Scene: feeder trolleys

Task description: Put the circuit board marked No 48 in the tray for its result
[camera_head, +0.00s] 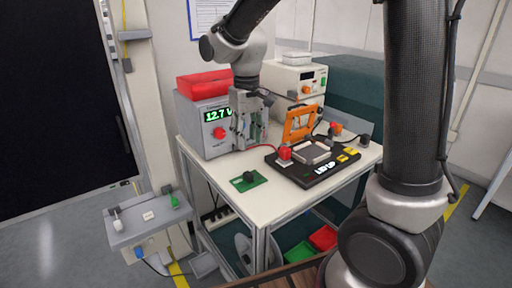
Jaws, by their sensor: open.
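A green circuit board (247,181) with a dark part on it lies flat on the white table top (215,164), near its front left edge. I cannot read a number on it. My gripper (252,143) hangs fingers down above the table, in front of the grey meter, behind and above the board and apart from it. It is open, with nothing seen between its fingers.
A black test fixture (318,175) reads "LID UP"; its orange lid (298,124) stands open. The grey meter (209,133) reads 12.7 V, with a red box (204,84) on top. A white instrument (290,82) stands behind. A grey side shelf (148,218) stands at left.

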